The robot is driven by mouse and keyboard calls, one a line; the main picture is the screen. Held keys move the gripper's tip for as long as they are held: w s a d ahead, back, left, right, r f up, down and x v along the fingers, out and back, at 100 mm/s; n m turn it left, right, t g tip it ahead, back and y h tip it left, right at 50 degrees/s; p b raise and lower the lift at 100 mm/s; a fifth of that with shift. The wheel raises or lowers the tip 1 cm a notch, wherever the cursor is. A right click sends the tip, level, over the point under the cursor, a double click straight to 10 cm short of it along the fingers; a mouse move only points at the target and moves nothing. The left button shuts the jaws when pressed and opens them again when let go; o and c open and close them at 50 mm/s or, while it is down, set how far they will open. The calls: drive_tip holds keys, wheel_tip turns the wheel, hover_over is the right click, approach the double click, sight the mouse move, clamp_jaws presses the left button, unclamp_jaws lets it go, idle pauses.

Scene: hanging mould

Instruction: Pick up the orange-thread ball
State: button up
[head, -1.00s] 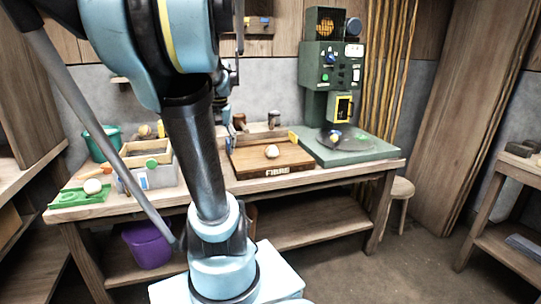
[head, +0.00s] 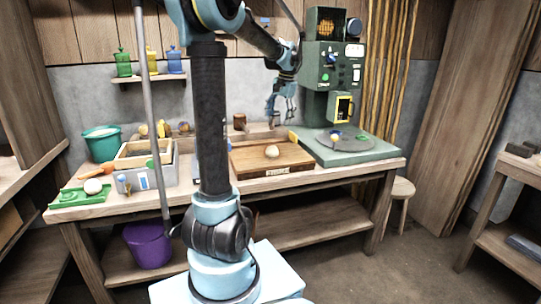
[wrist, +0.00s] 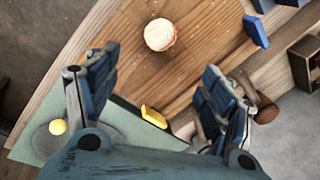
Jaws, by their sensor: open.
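A pale ball (head: 272,152) rests on the wooden board marked FIBRE (head: 248,163) on the workbench. In the wrist view the ball (wrist: 160,34) shows a thin orange line on its lower side. My gripper (head: 281,112) is open and empty, raised above the back of the board. In the wrist view my gripper's fingers (wrist: 156,76) are spread wide, and the ball lies beyond their tips, roughly between them and apart from both. A second pale ball (head: 93,186) sits on a green mould at the bench's left end.
A green machine (head: 330,80) with a round plate (head: 357,150) stands right of the board. A yellow block (wrist: 153,117) and a blue block (wrist: 256,31) sit at the board's edges. A divided bin (head: 145,178) and green bucket (head: 102,143) stand left. Several small balls lie behind the bin.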

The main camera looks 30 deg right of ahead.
sight(272, 149)
drive_tip(key=w+f, duration=0.1)
drive_tip(key=f, duration=0.4)
drive_tip(key=w+a+f, duration=0.1)
drive_tip(key=f, duration=0.5)
drive_tip(key=w+f, duration=0.1)
drive_tip(key=f, duration=0.4)
drive_tip(key=shift+a+f, duration=0.25)
drive_tip(key=c, duration=1.2)
